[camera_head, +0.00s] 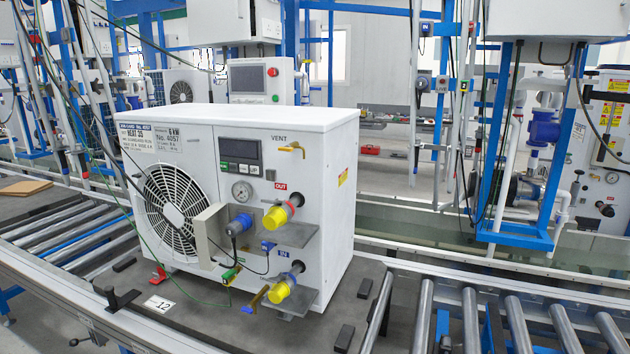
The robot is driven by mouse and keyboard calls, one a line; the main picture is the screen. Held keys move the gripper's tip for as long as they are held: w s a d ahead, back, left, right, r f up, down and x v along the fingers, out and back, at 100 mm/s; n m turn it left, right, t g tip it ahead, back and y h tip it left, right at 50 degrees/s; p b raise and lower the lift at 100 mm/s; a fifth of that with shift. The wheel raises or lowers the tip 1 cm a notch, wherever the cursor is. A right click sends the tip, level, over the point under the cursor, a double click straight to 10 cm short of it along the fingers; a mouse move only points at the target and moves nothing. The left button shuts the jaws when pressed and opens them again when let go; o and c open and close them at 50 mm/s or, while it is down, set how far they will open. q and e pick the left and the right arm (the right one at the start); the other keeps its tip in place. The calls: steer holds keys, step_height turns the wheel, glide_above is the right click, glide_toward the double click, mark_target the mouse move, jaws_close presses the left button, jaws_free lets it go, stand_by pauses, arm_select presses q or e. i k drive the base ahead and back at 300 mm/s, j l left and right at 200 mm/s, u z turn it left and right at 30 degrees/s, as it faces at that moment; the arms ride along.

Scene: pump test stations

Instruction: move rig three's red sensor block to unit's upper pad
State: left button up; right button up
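The white heat-pump unit (265,130) stands on a dark pallet plate on the conveyor. Its upper pad (284,235) is a grey shelf just under the OUT port and looks bare. A lower grey pad (301,304) sits under the IN port. I cannot single out rig three's red sensor block; small red parts hang on the rig at left (84,171), too small to identify. Neither of my grippers is in view.
A roller conveyor (470,320) runs along the front right, with more rollers (70,235) at left. Thin cables hang across the unit's left side. A rig with a blue pump (543,130) stands at right. A red object (370,150) lies on a bench behind.

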mark_target(33, 37)
steer(key=u, duration=1.4)
